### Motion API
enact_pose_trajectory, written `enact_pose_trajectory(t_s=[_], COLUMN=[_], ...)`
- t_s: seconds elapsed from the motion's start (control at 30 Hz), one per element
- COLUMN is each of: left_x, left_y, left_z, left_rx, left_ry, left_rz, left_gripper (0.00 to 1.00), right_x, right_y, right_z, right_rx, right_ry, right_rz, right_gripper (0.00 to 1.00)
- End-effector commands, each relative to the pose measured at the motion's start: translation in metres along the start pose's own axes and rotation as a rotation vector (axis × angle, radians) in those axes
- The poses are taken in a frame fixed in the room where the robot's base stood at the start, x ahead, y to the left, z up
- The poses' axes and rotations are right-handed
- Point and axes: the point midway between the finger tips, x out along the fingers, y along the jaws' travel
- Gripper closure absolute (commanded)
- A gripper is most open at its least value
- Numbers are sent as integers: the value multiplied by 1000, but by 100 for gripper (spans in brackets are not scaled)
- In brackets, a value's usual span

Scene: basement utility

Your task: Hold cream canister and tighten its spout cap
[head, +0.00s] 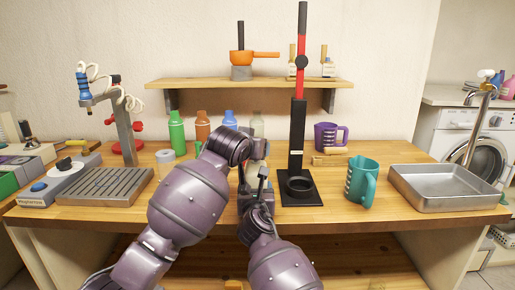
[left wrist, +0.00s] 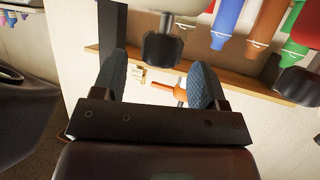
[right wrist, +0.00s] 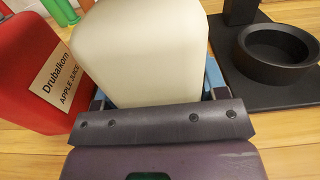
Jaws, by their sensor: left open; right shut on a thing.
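The cream canister (right wrist: 145,50) stands upright between the fingers of my right gripper (right wrist: 155,88), which is shut on its body. In the head view my arms hide most of it. The black spout cap (left wrist: 160,46), on a thin grey stem, shows in the left wrist view, where the picture is upside down. My left gripper (left wrist: 158,82) is open, with a blue-grey finger to each side of the cap and a gap on both sides. I cannot tell how far the cap is from the fingertips in depth.
A red apple juice canister (right wrist: 38,75) stands close beside the cream one, with another black cap (left wrist: 296,82) near my left gripper. A black stand (head: 298,140) with a ring base is right of my arms. A teal mug (head: 361,182) and metal sink (head: 447,188) are farther right.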

Motion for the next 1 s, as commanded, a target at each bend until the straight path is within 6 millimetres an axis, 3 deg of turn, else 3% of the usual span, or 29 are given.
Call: enact_pose_trajectory(t_s=[0.4, 0.83, 1.0], left_x=[39, 44, 44], left_y=[1, 1, 0], left_z=[0, 0, 0], left_rx=[1, 1, 0], left_ry=[-1, 0, 0], left_rz=[1, 1, 1], left_gripper=[34, 34, 58], right_x=[0, 0, 0], right_y=[0, 0, 0], right_z=[-1, -1, -1], right_rx=[0, 1, 0], right_ry=[1, 1, 1], right_rz=[0, 0, 0], right_gripper=[70, 70, 70])
